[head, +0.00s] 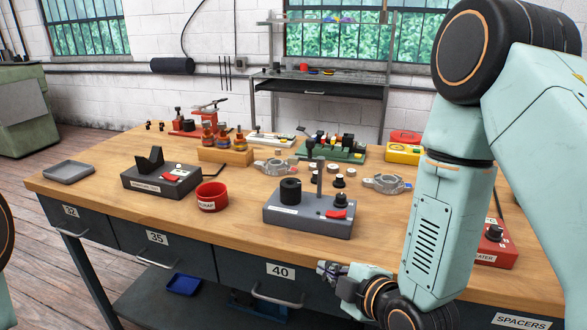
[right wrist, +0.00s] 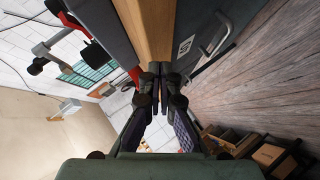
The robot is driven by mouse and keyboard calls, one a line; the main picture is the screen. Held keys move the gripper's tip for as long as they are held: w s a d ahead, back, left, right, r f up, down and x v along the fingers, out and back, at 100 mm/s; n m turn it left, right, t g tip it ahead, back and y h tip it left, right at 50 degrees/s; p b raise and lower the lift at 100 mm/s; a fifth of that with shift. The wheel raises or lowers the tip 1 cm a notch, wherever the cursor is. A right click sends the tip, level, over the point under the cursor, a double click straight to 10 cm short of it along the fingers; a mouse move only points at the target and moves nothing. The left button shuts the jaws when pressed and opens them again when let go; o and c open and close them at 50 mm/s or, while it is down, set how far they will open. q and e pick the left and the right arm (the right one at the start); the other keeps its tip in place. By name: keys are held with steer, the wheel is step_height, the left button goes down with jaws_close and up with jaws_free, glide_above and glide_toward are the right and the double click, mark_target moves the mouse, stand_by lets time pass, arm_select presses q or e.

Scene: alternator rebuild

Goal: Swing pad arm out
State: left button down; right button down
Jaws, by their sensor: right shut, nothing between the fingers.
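A grey bench fixture (head: 300,222) stands near the front edge of the workbench. It carries a black cylinder (head: 290,190), an upright grey post (head: 320,178), a black knob (head: 341,199) and a red switch (head: 337,214). I cannot tell which part is the pad arm. My right gripper (head: 330,269) is in front of the bench edge, below and to the right of the fixture, apart from it. In the right wrist view its fingers (right wrist: 156,70) are together and empty. The fixture's grey side (right wrist: 105,28) shows at upper left there. My left gripper is out of view.
The wooden bench top (head: 110,180) holds a red cup (head: 212,196), a grey fixture with a black V-block (head: 160,182), a grey tray (head: 69,172) and metal housings (head: 388,184). A red box (head: 492,250) is partly hidden behind my right arm. Drawers line the bench front.

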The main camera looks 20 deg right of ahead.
steer(key=w+r+n+t+y, duration=0.1)
steer(key=w+r+n+t, duration=0.15)
steer(key=r, duration=0.45)
steer(key=w+r+n+t+y, duration=0.1)
steer(key=w+r+n+t, duration=0.1)
steer(key=r+n, duration=0.35)
steer(key=m, duration=0.2)
glide_toward(292, 161)
steer(key=w+a, duration=0.2)
steer(key=a, duration=0.2)
steer(key=w+d, duration=0.1)
steer(key=w, duration=0.1)
steer(key=w+d, duration=0.1)
steer(key=shift+w, duration=0.35)
steer(key=shift+r, duration=0.1)
steer(key=shift+d+h, duration=0.15)
steer(key=shift+h, duration=0.25)
